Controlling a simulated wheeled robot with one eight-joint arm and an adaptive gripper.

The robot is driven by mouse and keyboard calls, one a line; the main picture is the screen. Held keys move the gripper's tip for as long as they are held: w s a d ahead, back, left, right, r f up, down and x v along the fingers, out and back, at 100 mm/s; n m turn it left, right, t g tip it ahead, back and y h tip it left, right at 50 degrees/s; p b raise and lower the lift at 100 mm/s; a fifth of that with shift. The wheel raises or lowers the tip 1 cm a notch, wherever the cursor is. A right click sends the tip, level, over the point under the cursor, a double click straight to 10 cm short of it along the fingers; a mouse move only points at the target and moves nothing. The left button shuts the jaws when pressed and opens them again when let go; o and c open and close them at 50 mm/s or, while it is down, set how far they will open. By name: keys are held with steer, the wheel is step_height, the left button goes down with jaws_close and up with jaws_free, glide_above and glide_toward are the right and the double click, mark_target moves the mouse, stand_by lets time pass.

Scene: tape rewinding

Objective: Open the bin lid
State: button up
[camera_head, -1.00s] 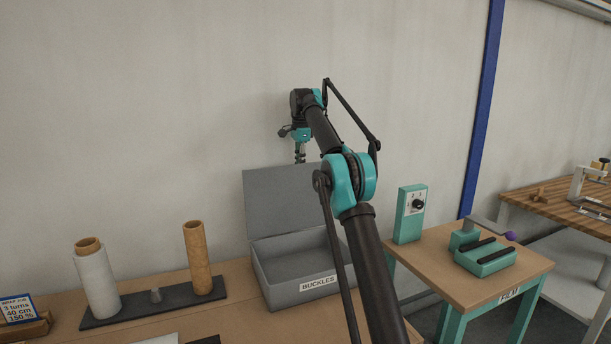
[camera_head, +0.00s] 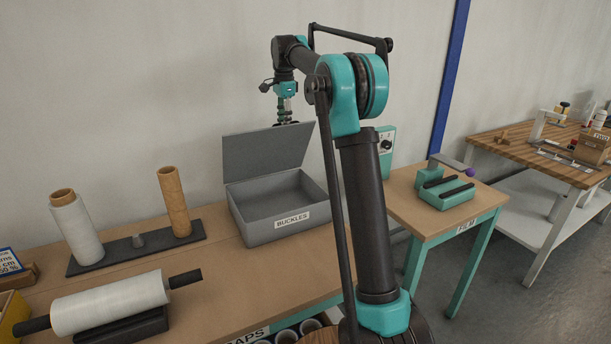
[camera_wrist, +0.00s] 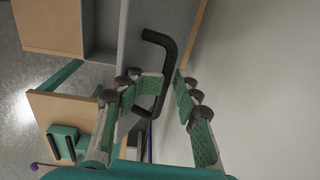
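The grey bin labelled BUCKLES (camera_head: 276,217) sits on the wooden bench, its inside visible. Its grey lid (camera_head: 262,152) stands raised at the back of the bin. My gripper (camera_head: 285,121) is at the lid's top edge, partly behind it, in the head view. In the wrist view my gripper (camera_wrist: 157,84) is open, its green-padded fingers apart. A black C-shaped handle (camera_wrist: 168,48) on the lid reaches between and beside the fingers. I cannot tell whether a finger touches it.
A wrapped film roll (camera_head: 110,303) lies in front. A teal-legged table (camera_head: 455,217) marked FILM is to the right. A wall is close behind the lid.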

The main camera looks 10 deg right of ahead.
steer(key=s+d+f, duration=0.2)
steer(key=s+f, duration=0.4)
steer(key=s, duration=0.1)
steer(key=s+d+f, duration=0.2)
steer(key=s+f, duration=0.5)
steer(key=shift+d, duration=0.4)
steer(key=shift+s+f, duration=0.1)
steer(key=shift+s, duration=0.05)
